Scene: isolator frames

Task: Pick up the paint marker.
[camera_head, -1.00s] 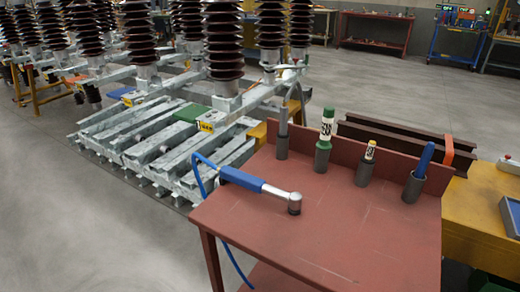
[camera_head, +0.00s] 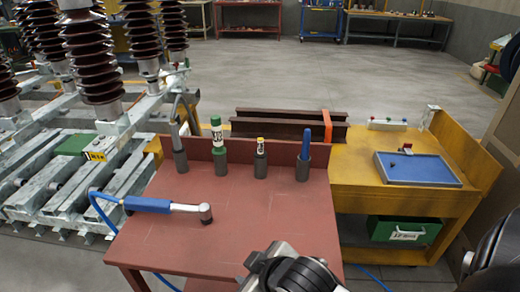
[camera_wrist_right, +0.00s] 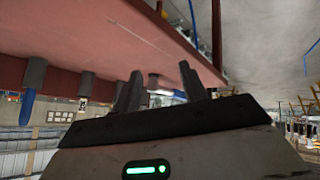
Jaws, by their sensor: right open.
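I cannot tell for sure which is the paint marker. My right gripper shows in the right wrist view (camera_wrist_right: 160,92), its two fingers apart with nothing held between them. In the head view, my right arm's end is at the table's front edge, in front of the cups and well apart from them. My left gripper is out of view.
The red table (camera_head: 250,215) also bears a blue-handled tool with a hose (camera_head: 150,205), a hammer-like tool (camera_head: 177,118) and a blue-handled item (camera_head: 306,145), both in cups. A yellow bench (camera_head: 358,178) with a blue tray (camera_head: 418,168) adjoins at right. Brown beams (camera_head: 285,125) lie behind.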

